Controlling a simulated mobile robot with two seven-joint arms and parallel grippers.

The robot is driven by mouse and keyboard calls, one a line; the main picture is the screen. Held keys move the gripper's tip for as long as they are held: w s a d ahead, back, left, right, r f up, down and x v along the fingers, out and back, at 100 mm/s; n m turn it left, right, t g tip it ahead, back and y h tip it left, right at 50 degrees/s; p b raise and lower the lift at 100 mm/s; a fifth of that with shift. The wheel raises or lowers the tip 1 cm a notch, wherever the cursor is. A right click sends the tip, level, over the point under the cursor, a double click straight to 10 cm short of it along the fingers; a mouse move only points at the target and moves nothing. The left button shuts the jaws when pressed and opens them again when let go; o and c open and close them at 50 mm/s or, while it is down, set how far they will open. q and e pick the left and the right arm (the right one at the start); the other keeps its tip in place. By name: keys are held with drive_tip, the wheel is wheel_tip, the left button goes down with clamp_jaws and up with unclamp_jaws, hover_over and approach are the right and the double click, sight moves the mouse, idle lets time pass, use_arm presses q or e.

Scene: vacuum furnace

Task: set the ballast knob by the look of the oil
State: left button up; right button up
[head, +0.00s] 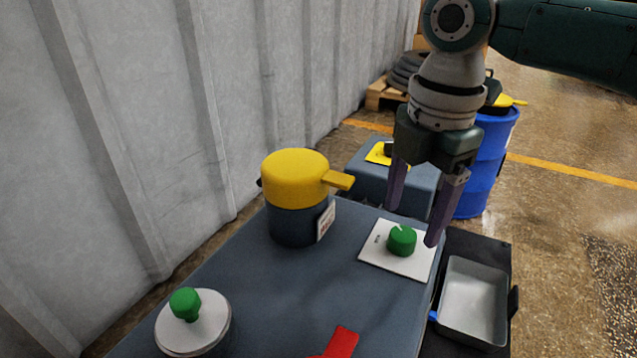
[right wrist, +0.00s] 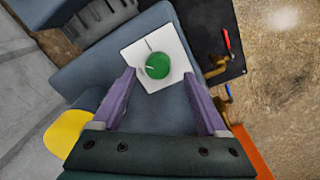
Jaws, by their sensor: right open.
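A green knob (head: 402,239) stands on a white square plate (head: 380,256) with small dark lettering, on top of the blue-grey housing (head: 290,285). In the right wrist view the knob (right wrist: 158,65) shows a short pale pointer line, and the plate (right wrist: 172,42) has a small dark mark. My right gripper (head: 411,224) is open, pointing down above the knob; its purple fingers appear on either side of it, and I see no contact. A second green knob (head: 185,304) sits on a round white cap at the lower left. No oil is visible. My left gripper is not in view.
A yellow-capped cylinder (head: 295,170) with a side lever stands left of the plate. A red handle (head: 341,343) is at the front. A grey tray (head: 474,300) lies low at the right. A blue drum (head: 492,165) stands behind; floor at the right is open.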

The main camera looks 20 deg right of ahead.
sight(404, 234)
drive_tip(key=f+b, duration=0.1)
drive_tip(key=f, duration=0.2)
drive_tip(key=shift+w+a+f+b, duration=0.1)
drive_tip(key=shift+w+f+b, duration=0.1)
drive_tip(key=shift+f+b, duration=0.15)
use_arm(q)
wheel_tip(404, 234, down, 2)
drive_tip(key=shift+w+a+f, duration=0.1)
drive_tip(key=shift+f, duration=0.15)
use_arm(e)
drive_tip(key=shift+r, duration=0.1)
drive_tip(key=shift+c, duration=0.2)
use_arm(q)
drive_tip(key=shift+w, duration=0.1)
use_arm(e)
clamp_jaws()
